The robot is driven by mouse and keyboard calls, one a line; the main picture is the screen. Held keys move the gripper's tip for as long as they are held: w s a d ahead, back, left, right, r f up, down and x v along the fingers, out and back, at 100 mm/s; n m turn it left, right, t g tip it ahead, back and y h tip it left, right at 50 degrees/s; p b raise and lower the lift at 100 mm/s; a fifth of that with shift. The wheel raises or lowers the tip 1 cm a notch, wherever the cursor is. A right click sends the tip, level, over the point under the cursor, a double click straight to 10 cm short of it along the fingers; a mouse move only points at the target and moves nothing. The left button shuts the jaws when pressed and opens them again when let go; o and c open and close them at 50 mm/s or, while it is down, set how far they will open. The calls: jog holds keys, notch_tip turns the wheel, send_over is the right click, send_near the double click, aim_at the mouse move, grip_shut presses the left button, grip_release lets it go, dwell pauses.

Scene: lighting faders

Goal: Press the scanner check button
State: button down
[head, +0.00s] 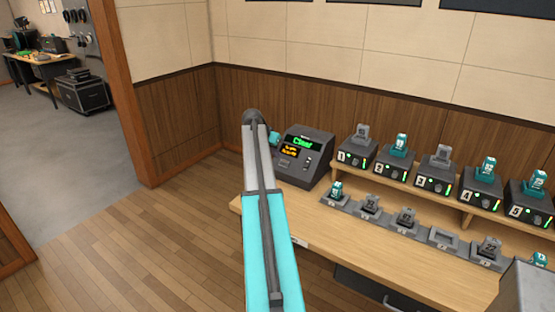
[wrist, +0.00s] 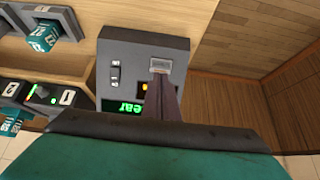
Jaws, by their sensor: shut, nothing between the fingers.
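The scanner (head: 306,155) is a dark grey sloped box at the left end of the bench, with a green display reading "Clear" and smaller orange text. It appears upside down in the wrist view (wrist: 120,65). A light grey rectangular button (wrist: 159,64) sits on its face in the wrist view. My gripper (wrist: 160,78) is shut and empty, its fingertips at the edge of this button in the picture; I cannot tell whether they touch it. In the head view the teal end of my arm is beside the scanner and the fingertips are hard to make out.
Numbered dark units (head: 357,154) with teal or grey blocks stand on a raised shelf right of the scanner. Small grey holders (head: 444,238) line the wooden bench (head: 375,262) in front. A wood-panelled wall (head: 330,120) is behind. The floor at left is clear.

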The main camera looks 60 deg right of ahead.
jog(key=shift+b+v, duration=0.3)
jog(key=shift+v, duration=1.8)
